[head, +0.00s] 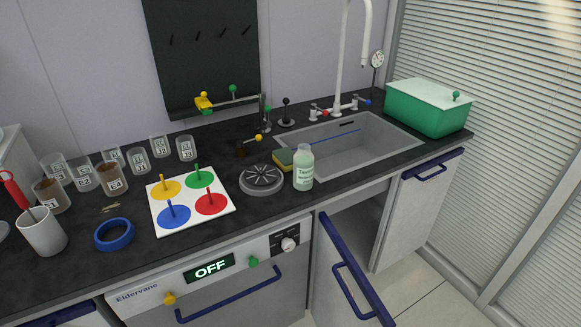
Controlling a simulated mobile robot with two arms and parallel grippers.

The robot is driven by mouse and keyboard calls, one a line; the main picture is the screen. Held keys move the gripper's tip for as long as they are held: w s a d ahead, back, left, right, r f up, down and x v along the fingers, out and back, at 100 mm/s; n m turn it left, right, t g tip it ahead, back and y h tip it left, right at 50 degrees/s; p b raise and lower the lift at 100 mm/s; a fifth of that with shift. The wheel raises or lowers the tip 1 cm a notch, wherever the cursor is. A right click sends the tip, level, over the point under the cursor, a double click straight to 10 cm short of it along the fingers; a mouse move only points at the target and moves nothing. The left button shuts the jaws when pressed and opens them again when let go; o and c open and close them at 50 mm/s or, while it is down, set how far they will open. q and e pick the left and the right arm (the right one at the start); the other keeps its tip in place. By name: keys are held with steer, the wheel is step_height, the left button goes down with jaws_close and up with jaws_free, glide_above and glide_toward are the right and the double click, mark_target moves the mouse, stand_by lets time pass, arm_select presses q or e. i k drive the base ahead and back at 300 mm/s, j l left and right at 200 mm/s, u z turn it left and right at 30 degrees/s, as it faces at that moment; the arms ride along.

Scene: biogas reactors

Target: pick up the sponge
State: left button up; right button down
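The sponge (283,158) is a small block, green and yellowish, lying on the dark countertop at the left edge of the sink. A pale green bottle (303,172) with a white label stands just in front of it and to its right, hiding part of it. Neither of my grippers shows in the head view.
A grey round slotted disc (261,180) is left of the bottle. The sink (380,137) and a green box (428,108) are to the right. A white board with coloured discs (190,200) and several labelled beakers are to the left. A cabinet door (345,270) stands open below.

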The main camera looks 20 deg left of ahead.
mark_target(283, 157)
steer(key=u, duration=1.2)
steer(key=i+j+u, duration=0.15)
steer(key=i, duration=0.55)
